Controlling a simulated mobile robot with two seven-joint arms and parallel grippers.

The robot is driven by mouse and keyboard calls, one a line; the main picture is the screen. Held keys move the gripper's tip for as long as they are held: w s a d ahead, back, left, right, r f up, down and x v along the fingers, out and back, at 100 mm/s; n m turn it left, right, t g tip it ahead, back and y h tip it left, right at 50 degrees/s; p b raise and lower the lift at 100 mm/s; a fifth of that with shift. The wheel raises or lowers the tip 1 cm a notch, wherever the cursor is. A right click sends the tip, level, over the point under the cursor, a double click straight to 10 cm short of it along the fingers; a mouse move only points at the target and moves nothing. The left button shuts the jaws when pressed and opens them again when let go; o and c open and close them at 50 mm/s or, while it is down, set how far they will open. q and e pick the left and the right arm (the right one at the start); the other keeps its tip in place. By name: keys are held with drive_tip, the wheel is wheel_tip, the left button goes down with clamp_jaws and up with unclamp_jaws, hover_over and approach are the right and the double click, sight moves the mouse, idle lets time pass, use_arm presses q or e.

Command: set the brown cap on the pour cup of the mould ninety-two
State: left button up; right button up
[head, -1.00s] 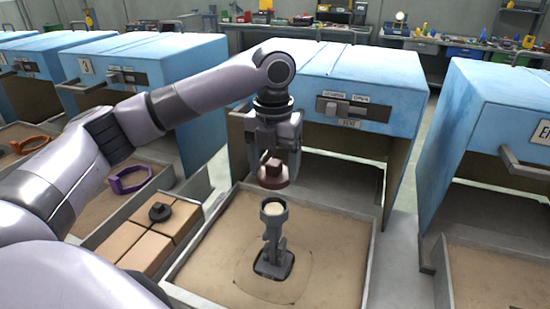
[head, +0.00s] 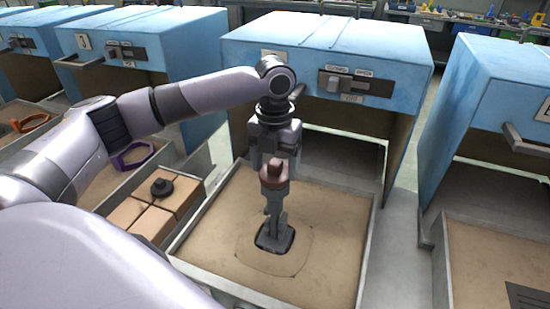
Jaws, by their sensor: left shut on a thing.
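My left gripper (head: 274,168) is shut on the brown cap (head: 274,183) by its raised knob. The cap is level and right over the top of the grey mould (head: 275,222), hiding the pour cup's mouth. Cap and cup meet in the picture; I cannot tell whether they touch. The mould stands upright on a dark base in the sand of the middle tray (head: 335,230). No number is readable on it. My right gripper is not in view.
A blue-hooded oven (head: 330,45) stands behind the tray, with similar ovens either side. To the left are tan blocks (head: 128,212) with a black cap (head: 161,187) on them, and a purple ring (head: 133,157). Sand around the mould is clear.

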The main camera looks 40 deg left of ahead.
sight(275, 162)
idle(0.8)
use_arm(q)
drive_tip(key=o, duration=1)
drive_tip(key=shift+o, duration=0.2)
drive_tip(key=shift+r, duration=3.55)
